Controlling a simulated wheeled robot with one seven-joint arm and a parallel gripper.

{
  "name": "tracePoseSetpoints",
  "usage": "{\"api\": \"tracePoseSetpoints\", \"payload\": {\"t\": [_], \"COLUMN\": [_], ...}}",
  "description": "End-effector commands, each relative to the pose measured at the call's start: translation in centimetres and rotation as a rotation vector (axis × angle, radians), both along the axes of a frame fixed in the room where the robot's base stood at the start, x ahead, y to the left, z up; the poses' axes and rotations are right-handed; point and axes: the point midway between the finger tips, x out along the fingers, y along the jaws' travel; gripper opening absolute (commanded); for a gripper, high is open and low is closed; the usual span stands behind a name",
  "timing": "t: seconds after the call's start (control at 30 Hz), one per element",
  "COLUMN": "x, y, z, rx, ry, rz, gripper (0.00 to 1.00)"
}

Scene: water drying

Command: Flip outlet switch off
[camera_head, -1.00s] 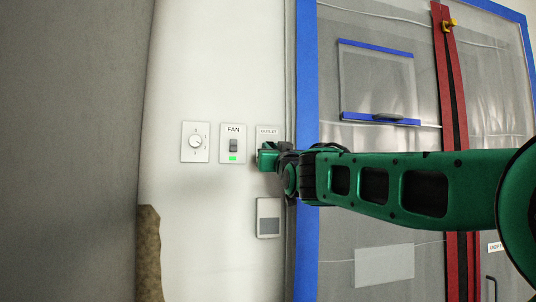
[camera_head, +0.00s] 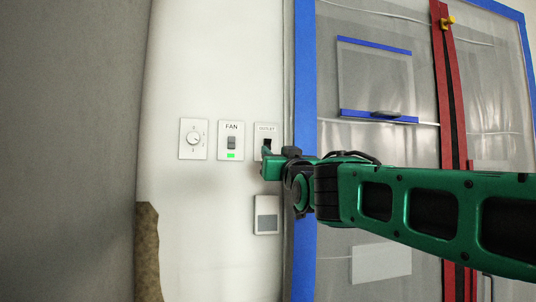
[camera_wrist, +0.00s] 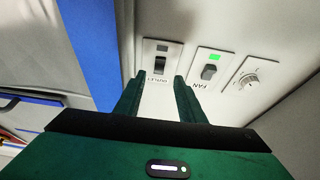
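The outlet switch plate, labelled OUTLET (camera_head: 266,128), is on the white wall left of the blue-taped frame. Its dark switch (camera_head: 267,144) shows just above my gripper, and the plate's lower part is hidden there. In the wrist view the plate appears upside down, with the switch (camera_wrist: 160,65) and a dark, unlit indicator window (camera_wrist: 164,47). My green gripper (camera_wrist: 160,80) has its two fingers apart, with nothing between them. The fingertips point at the plate's label end. I cannot tell whether they touch the plate.
The FAN switch (camera_head: 232,142), with a lit green indicator, is just left of the outlet plate. A dial plate (camera_head: 193,139) is farther left. Another plate (camera_head: 267,215) is below my gripper. Blue tape (camera_head: 305,90) edges the plastic sheeting on the right.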

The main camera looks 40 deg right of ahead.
Motion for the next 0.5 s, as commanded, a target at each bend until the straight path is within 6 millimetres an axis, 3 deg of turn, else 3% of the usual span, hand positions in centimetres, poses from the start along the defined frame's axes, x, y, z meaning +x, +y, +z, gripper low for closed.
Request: {"api": "tracePoseSetpoints", "payload": {"t": [0.2,0.5], "x": [-2.4,-3.0], "y": [0.9,1.1], "z": [-1.0,-1.3], "rx": [0.0,0.0], "ry": [0.0,0.0], "rz": [0.0,0.0], "gripper": [0.36,0.36]}}
